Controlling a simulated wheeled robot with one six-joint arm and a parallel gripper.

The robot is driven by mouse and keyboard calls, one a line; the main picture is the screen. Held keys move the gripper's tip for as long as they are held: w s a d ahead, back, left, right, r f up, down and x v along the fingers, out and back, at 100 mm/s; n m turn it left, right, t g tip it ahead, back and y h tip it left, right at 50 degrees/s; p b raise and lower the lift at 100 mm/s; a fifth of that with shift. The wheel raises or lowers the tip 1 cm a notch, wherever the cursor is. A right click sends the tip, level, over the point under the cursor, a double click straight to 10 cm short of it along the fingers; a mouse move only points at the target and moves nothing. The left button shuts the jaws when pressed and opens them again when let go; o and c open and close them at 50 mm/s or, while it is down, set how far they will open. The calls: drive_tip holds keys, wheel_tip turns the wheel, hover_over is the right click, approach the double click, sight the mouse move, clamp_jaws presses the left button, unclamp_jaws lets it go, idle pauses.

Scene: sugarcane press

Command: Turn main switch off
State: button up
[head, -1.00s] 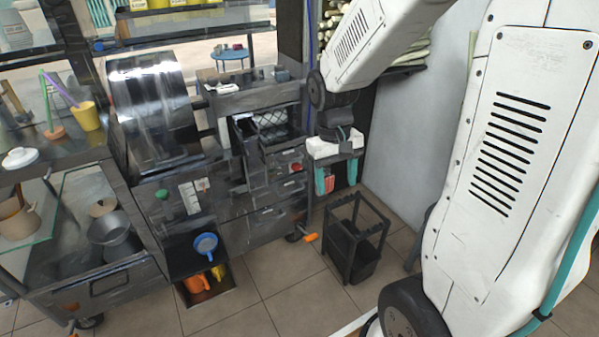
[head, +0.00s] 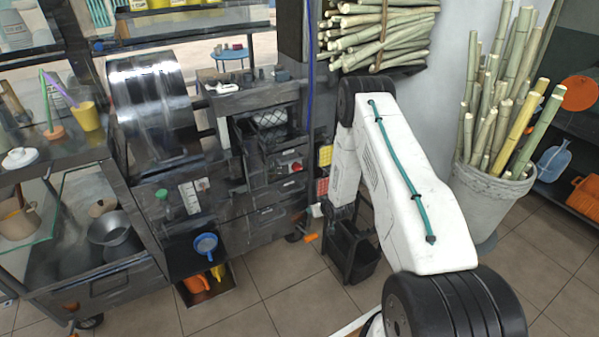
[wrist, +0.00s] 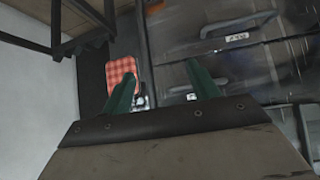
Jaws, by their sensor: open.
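The press cabinet's front carries a red knob (head: 296,167) at upper right and a green button (head: 162,194) with a white label plate (head: 192,196) at left. I cannot tell for sure which one is the main switch. My gripper (wrist: 160,84) is open, with two green fingers and nothing between them. In the wrist view it faces dark drawer fronts (wrist: 235,30) with handles, at the cabinet's right side. In the head view my own arm hides the gripper, right of the red knob.
A red checkered cloth (wrist: 121,70) hangs close beside the left finger; a yellow cloth (head: 325,155) hangs above in the head view. A pot of canes (head: 490,195) stands at right.

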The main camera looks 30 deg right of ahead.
drive_tip(key=w+t, duration=0.4)
drive_tip(key=t, duration=0.1)
drive_tip(key=n+t+y, duration=0.1)
drive_tip(key=t, duration=0.3)
approach(297, 168)
drive_tip(key=w, duration=0.8)
drive_tip(key=shift+w+d+f, duration=0.3)
drive_tip(key=shift+w+d, duration=0.05)
drive_tip(key=shift+w, duration=0.05)
drive_tip(key=c, duration=1)
